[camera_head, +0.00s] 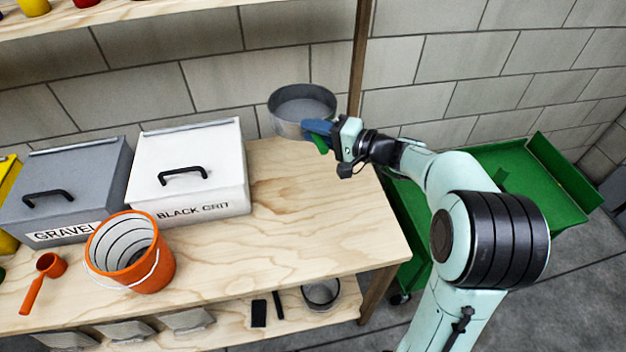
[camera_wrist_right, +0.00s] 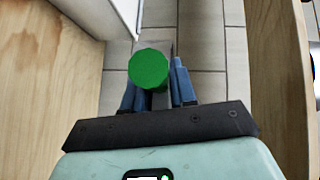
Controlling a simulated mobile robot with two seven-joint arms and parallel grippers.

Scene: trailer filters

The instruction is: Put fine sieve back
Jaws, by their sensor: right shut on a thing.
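A round grey sieve (camera_head: 302,106) with a pale mesh bottom is at the back right of the wooden bench, in front of the block wall. My right gripper (camera_head: 318,131) is shut on the sieve's green handle (camera_head: 320,144), with its blue fingers at the near right side of the rim. In the right wrist view the round green handle end (camera_wrist_right: 149,68) sits between the blue fingers (camera_wrist_right: 155,88). The sieve itself is hidden there. I cannot tell whether the sieve touches the bench. My left gripper is not in view.
A white black-grit box (camera_head: 205,160) stands left of the sieve, with a grey gravel box (camera_head: 75,180) beyond. An orange bucket (camera_head: 135,275) and an orange scoop (camera_head: 42,282) are in front. A round container (camera_head: 321,294) sits on the lower shelf. A green cart (camera_head: 545,200) stands right. The bench's right part is clear.

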